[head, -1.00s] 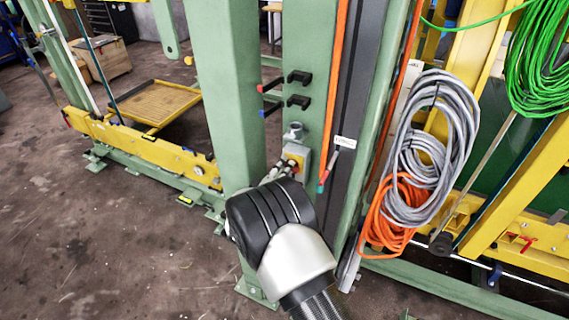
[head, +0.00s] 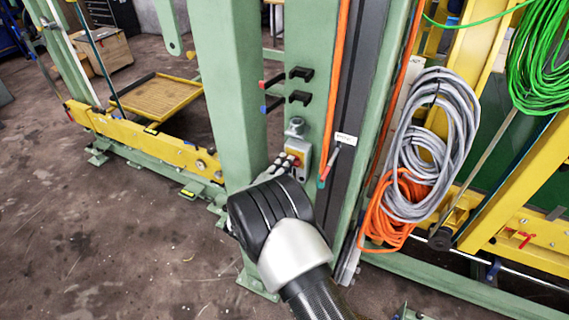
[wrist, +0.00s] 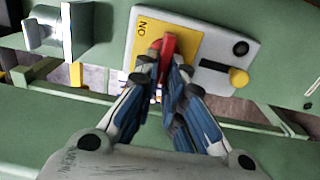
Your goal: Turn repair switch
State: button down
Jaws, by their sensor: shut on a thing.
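The repair switch is a grey box with a yellow plate (wrist: 197,50) and a red handle (wrist: 167,50). An "ON" label sits to the left of the handle in the wrist view. My gripper (wrist: 168,68) is shut on the red handle, its two blue-grey fingers pressing on either side of it. In the head view the switch box (head: 298,153) is mounted on the green post, with my wrist in front and below. The fingertips' contact is too small to tell there.
A grey socket-like fitting (head: 294,128) sits just above the box, and black handles (head: 300,97) are higher on the post. Grey cable (head: 430,145) and orange cable (head: 395,215) hang to the right. A broad green column (head: 228,90) stands close on the left.

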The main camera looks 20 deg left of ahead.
jog(key=c, duration=1.7)
grip_release()
jog(key=s, duration=0.8)
jog(key=s+a, duration=0.1)
jog(key=s, duration=0.3)
